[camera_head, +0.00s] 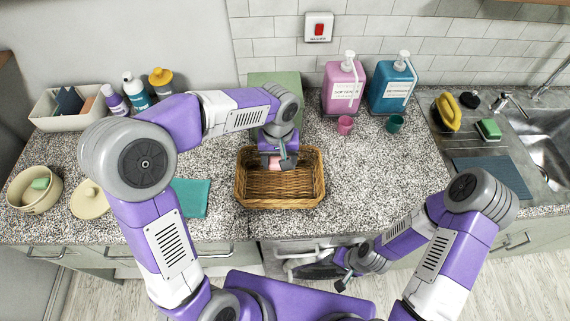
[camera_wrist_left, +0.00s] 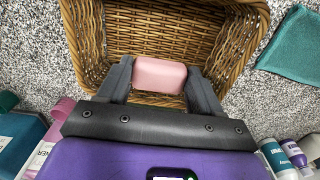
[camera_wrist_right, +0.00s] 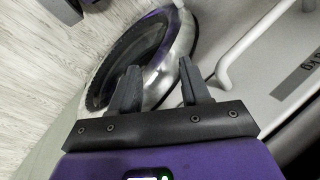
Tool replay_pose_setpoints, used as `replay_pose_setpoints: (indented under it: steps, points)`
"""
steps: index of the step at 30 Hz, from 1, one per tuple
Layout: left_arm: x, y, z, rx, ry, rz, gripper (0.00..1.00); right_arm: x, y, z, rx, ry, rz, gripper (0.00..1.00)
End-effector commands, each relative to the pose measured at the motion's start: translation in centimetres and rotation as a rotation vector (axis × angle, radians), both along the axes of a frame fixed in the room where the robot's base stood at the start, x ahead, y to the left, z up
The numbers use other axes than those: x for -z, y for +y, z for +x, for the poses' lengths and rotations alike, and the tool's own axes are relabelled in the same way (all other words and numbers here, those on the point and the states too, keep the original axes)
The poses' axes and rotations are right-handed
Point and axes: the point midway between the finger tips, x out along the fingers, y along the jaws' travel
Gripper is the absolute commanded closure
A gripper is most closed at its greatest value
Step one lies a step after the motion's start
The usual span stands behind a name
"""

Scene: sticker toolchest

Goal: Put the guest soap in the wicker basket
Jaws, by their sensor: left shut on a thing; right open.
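The guest soap is a small pink bar (camera_wrist_left: 159,75), seen between the fingers of my left gripper (camera_wrist_left: 160,82) in the left wrist view. In the head view the soap (camera_head: 274,162) shows under my left gripper (camera_head: 283,162), at the back part of the wicker basket (camera_head: 281,203). The basket is brown, rectangular and open-topped, and its visible floor is empty; it also fills the top of the left wrist view (camera_wrist_left: 245,42). My left gripper is shut on the soap, over the basket. My right gripper (camera_wrist_right: 158,88) is open and empty, low in front of the counter.
Pink (camera_head: 343,85) and blue (camera_head: 392,83) pump bottles stand behind and right of the basket, with small cups before them. A green box (camera_head: 274,79) stands behind it. A teal cloth (camera_head: 191,197) lies left. A front-loading machine (camera_wrist_right: 150,55) is near my right gripper.

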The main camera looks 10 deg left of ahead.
Motion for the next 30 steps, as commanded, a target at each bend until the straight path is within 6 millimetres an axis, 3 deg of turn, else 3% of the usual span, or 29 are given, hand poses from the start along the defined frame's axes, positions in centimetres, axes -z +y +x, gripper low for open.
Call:
replay_pose_setpoints:
  steps: [6, 11, 19, 30]
  points:
    - [3.6, 0.0, -0.1, 0.0, 0.004, 0.001, 0.66, 0.8, 0.0, -0.1, 0.0, 0.002, 0.0, 0.53]
    - [5.2, 0.0, -0.1, 0.001, 0.003, 0.0, 0.66, 1.0, 0.0, -0.1, 0.0, 0.002, 0.0, 0.53]
    - [9.3, 0.0, -0.1, 0.001, 0.004, 0.001, 0.66, 1.8, 0.0, 0.0, 0.001, 0.001, 0.0, 0.53]
    - [9.9, 0.0, 0.0, 0.0, 0.0, 0.0, 0.66, 1.9, 0.0, 0.0, 0.0, 0.001, 0.0, 0.53]
